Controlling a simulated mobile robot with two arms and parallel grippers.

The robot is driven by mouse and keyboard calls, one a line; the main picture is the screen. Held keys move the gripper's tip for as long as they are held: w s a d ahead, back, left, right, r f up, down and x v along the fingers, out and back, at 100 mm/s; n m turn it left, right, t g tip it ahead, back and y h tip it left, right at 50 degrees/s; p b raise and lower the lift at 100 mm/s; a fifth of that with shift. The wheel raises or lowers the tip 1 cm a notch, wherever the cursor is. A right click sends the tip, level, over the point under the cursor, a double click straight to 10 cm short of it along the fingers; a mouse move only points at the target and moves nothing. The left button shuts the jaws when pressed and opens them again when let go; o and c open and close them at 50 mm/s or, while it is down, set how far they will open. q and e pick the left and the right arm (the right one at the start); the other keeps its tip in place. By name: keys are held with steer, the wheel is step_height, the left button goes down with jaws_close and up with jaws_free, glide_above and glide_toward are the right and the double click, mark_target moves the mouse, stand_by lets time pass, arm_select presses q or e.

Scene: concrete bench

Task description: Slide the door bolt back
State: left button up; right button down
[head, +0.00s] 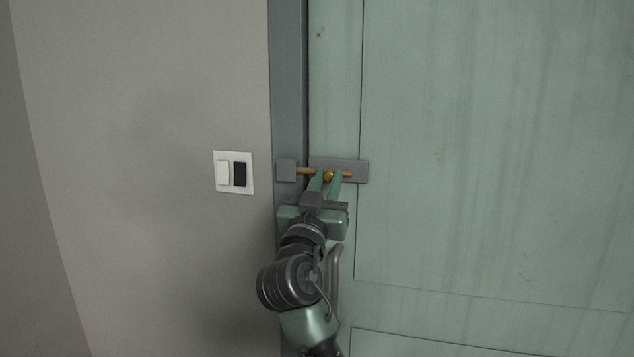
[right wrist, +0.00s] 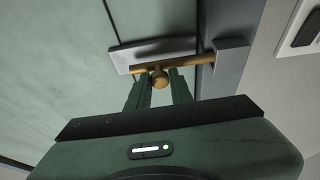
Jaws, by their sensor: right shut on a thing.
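The door bolt is a brass rod (head: 305,171) on a grey plate (head: 360,171) fixed to the green door. Its left end reaches across the gap to the grey keeper block (head: 286,171) on the door frame. In the right wrist view the rod (right wrist: 190,61) also meets the keeper (right wrist: 232,56). A round brass knob (right wrist: 159,77) sticks out from the rod. My right gripper (head: 326,181) comes up from below, shut on the knob, with one green finger on each side. My left gripper is not in view.
The green door (head: 480,150) is closed against the blue-grey frame (head: 288,80). A switch plate (head: 233,172) with one white and one black rocker is on the wall left of the frame. A grey bent bar (head: 335,285) shows beside my right arm.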

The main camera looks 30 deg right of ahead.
mark_target(343, 182)
steer(key=shift+s+d, duration=0.8)
steer(key=shift+s, duration=0.2)
steer(key=c, duration=1.4)
jaws_free()
steer(key=shift+c, duration=0.2)
steer(key=shift+o, duration=0.8)
steer(key=shift+s+d, duration=0.15)
steer(key=shift+d, duration=0.05)
steer(key=shift+a, duration=0.1)
